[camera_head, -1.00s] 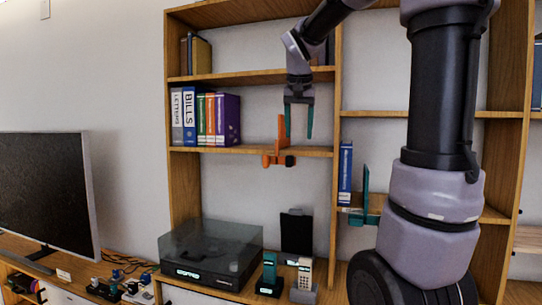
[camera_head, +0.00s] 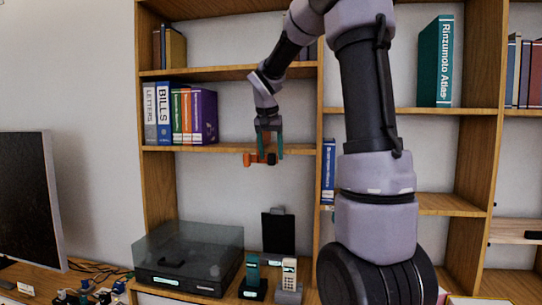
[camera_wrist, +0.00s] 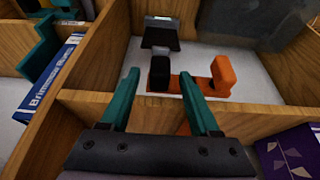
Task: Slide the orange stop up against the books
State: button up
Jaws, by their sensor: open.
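The orange stop (camera_head: 247,159) sits at the front edge of the middle-left shelf, right of the books, with a clear gap between them. It has an upright plate, an orange block and a black block below the shelf edge. My gripper (camera_head: 270,155) is open at the stop, its teal fingers reaching down in front of or around the upright. In the wrist view the stop's orange block (camera_wrist: 222,75) lies beyond my fingers (camera_wrist: 160,95), and some orange shows between them near the right finger. Contact cannot be told. The book row ends in a purple book (camera_head: 205,117), also in the wrist view (camera_wrist: 285,155).
A wooden divider (camera_head: 320,130) stands right of my gripper, with a blue book (camera_head: 328,170) beyond it. Another shelf (camera_head: 210,72) runs above. A turntable (camera_head: 190,255) and phones (camera_head: 289,275) stand below. Shelf space between the purple book and the stop looks clear.

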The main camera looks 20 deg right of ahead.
jog(key=shift+w+d+f, duration=0.1)
jog(key=shift+w+f, duration=0.05)
jog(key=shift+f, duration=0.35)
grip_shut()
dwell(1.2)
